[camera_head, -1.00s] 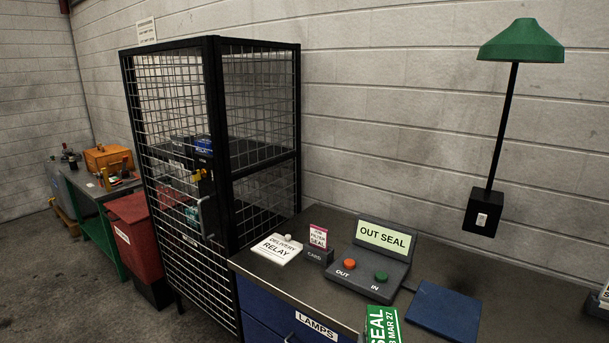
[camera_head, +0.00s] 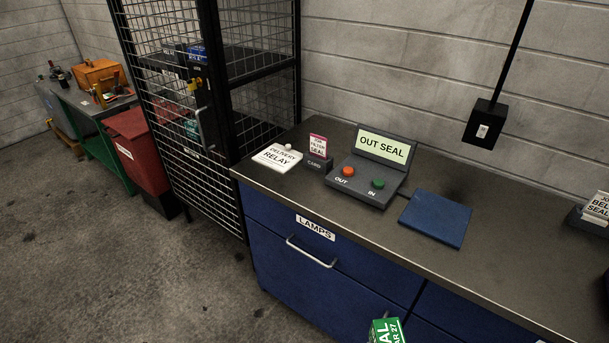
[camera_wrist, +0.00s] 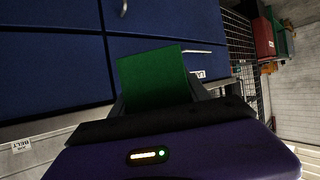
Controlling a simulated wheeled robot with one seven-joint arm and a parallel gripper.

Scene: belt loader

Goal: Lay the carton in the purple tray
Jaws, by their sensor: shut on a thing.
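The carton (camera_head: 386,330) is green with a white label, partly cut off at the bottom edge of the head view. In the wrist view the green carton (camera_wrist: 153,80) stands between the fingers of my gripper (camera_wrist: 160,95), which is shut on it. The carton is held in front of the blue drawers, below the bench top in the head view. My gripper is outside the head view. I see no purple tray in either view.
The bench (camera_head: 330,175) has blue drawers labelled LAMPS and carries a button box (camera_head: 370,175) reading OUT SEAL, a blue pad (camera_head: 436,218) and small cards. A mesh cage (camera_head: 205,110) and a red bin (camera_head: 140,150) stand left. The floor (camera_head: 110,265) in front is clear.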

